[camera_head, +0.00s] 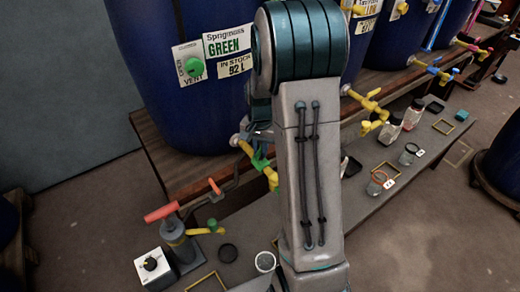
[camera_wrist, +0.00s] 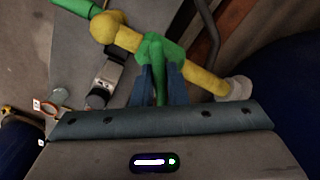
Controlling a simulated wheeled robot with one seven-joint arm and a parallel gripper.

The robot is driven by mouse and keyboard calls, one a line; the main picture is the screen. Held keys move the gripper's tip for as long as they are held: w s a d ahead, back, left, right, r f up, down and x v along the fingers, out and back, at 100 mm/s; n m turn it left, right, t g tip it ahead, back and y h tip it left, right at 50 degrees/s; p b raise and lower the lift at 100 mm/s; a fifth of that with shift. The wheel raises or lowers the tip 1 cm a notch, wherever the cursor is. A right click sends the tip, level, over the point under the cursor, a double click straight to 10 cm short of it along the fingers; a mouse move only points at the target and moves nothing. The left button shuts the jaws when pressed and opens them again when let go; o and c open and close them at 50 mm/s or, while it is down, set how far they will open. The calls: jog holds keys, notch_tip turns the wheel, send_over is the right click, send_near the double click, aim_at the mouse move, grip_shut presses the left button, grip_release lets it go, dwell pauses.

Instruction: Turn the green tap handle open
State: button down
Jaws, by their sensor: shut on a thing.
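The green tap handle (camera_wrist: 161,50) sits on the middle of a yellow tap pipe (camera_wrist: 203,80) in the wrist view. My gripper (camera_wrist: 160,72) is shut on the handle, with a blue finger on each side of it. In the head view the green handle (camera_head: 260,161) shows just left of my arm, on the yellow tap (camera_head: 245,148) at the foot of the blue vat (camera_head: 165,70) labelled Sprigmoss GREEN. My arm hides the gripper fingers in that view.
Left on the bench stand a pump with an orange handle (camera_head: 160,213) and a white box with a black knob (camera_head: 150,264). A yellow tap (camera_head: 368,104) of a neighbouring vat is right of my arm. Several jars (camera_head: 413,113) stand on the bench at right.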

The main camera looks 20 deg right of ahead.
jog(key=n, duration=0.5)
jog(key=shift+n, duration=0.3)
jog(key=n, duration=0.5)
jog(key=shift+n, duration=0.4)
jog(key=c, duration=1.4)
grip_release()
jog(key=shift+c, duration=0.2)
notch_tip(320, 180, up, 14)
jog(key=shift+p, duration=0.45)
